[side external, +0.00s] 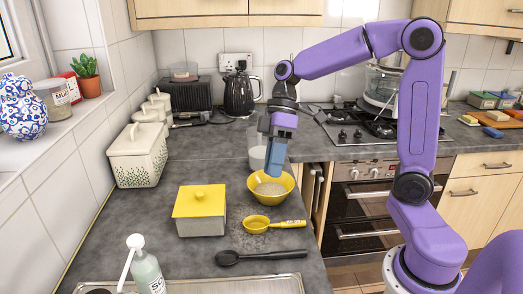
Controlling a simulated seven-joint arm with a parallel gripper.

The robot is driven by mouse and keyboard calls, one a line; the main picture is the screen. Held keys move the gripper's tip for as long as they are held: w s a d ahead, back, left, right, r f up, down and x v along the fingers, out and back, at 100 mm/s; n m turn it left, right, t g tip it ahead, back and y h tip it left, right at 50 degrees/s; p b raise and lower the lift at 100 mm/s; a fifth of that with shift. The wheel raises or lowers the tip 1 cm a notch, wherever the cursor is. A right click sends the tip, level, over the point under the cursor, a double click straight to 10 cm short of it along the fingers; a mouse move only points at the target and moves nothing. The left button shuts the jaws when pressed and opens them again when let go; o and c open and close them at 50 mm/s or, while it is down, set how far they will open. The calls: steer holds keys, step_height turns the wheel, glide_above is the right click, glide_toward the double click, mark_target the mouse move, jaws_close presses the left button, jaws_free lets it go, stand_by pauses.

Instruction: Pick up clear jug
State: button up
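A clear jug (256,157), with a paler lower part, stands on the dark worktop behind the yellow bowl. It is partly hidden by my gripper (274,170). My gripper points down just right of the jug in the picture, with its fingertips over the back of the yellow bowl (285,201). The fingers overlap in this view, so I cannot tell whether they are open or shut, or whether they touch the jug.
A yellow-lidded box (200,210), a yellow ladle (257,224) and a black spoon (229,258) lie in front. A cream patterned bin (137,160) stands left. A black kettle (239,96) is behind. A soap bottle (148,275) stands by the sink (280,284). The middle-left worktop is clear.

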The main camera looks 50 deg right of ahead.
steer(key=w+d+m+t+y, duration=0.2)
steer(key=w+d+t+y, duration=0.3)
steer(key=w+d, duration=1.3)
steer(key=s+d+f+m+t+h, duration=0.1)
steer(key=d+t, duration=0.3)
steer(key=d, duration=0.8)
steer(key=s+d+f+m+t+h, duration=0.15)
steer(key=d+t, duration=0.25)
steer(key=d, duration=0.8)
step_height(320, 180, down, 5)
steer(key=shift+n, duration=0.35)
steer(key=shift+w+r+x, duration=0.1)
steer(key=shift+r+x, duration=0.05)
steer(key=shift+x, duration=2.85)
steer(key=shift+w+r+x, duration=0.1)
steer(key=shift+r+x, duration=0.05)
steer(key=shift+x, duration=2.8)
steer(key=shift+w+r+x, duration=0.1)
steer(key=shift+r+x, duration=0.05)
steer(key=shift+x, duration=2.85)
steer(key=shift+s+h, duration=0.1)
steer(key=shift+h, duration=0.15)
jaws_close()
